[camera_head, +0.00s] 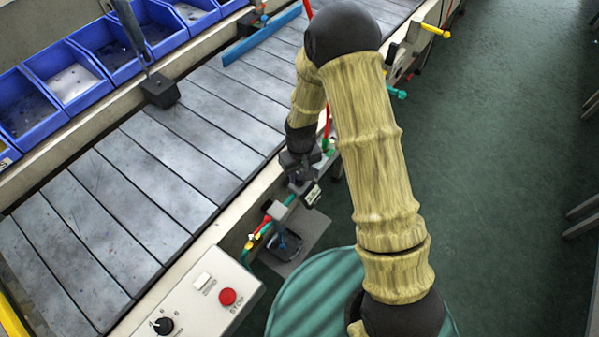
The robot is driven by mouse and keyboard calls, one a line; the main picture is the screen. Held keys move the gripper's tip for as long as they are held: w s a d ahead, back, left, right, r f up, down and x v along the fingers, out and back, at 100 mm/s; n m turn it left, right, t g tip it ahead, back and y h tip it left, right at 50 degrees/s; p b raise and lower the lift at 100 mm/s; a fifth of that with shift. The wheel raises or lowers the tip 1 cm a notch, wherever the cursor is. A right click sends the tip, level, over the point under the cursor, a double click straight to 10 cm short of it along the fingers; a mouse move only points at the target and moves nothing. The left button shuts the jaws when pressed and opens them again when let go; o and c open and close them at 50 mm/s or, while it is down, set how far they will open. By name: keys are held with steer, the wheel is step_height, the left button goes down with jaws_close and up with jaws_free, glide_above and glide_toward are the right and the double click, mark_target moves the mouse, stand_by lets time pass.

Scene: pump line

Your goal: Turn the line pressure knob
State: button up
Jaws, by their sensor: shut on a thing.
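My gripper (300,181) points down at the near side of the conveyor, beside the teal and red piping. It is shut on a small dark part of the line there. The fingers and arm mostly hide that part, so I cannot tell its shape or how far it is turned. A small dark block with a pale label (312,195) sits right beside the fingers. A black dial knob (162,325) with a printed scale is on the white control panel, well away from my gripper. I cannot read its label.
The control panel (208,300) also carries a red button (227,296) and a white switch (203,281). A red-and-yellow fitting (262,228) is just below my gripper. The slatted conveyor (145,190) and blue bins (70,72) lie left. Green floor is open at right.

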mark_target(300, 176)
steer(key=m, duration=0.3)
steer(key=shift+m, duration=0.3)
steer(key=m, duration=0.4)
steer(key=shift+p, duration=0.35)
steer(key=o, duration=1)
step_height(300, 176, up, 18)
steer(key=shift+s+d+f, duration=0.1)
steer(key=shift+f, duration=0.15)
